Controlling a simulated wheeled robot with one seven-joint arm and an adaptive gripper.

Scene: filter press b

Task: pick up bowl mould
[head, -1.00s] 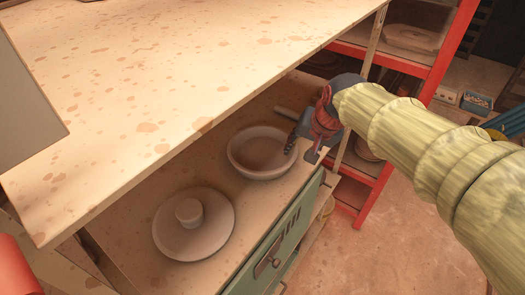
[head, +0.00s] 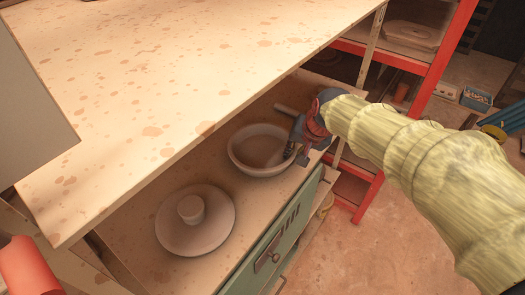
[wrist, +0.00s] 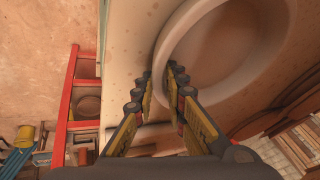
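The bowl mould (head: 245,155), a pale round bowl with a thick rim, stands upright on the lower shelf, under the worktop's edge. My gripper (head: 296,152) is at its right rim, pointing down. In the wrist view my gripper (wrist: 160,72) is open, with a gap between its two dark fingers. The near rim of the bowl mould (wrist: 215,75) passes through that gap, one finger on the inner side and one on the outer. I cannot tell whether either finger touches the rim.
A round disc with a knob (head: 195,228) lies on the lower shelf (head: 140,195), left of the bowl. The speckled worktop (head: 170,80) overhangs the shelf. A green drawer front (head: 275,240) is below. A red rack (head: 437,65) stands at the right, beside open floor.

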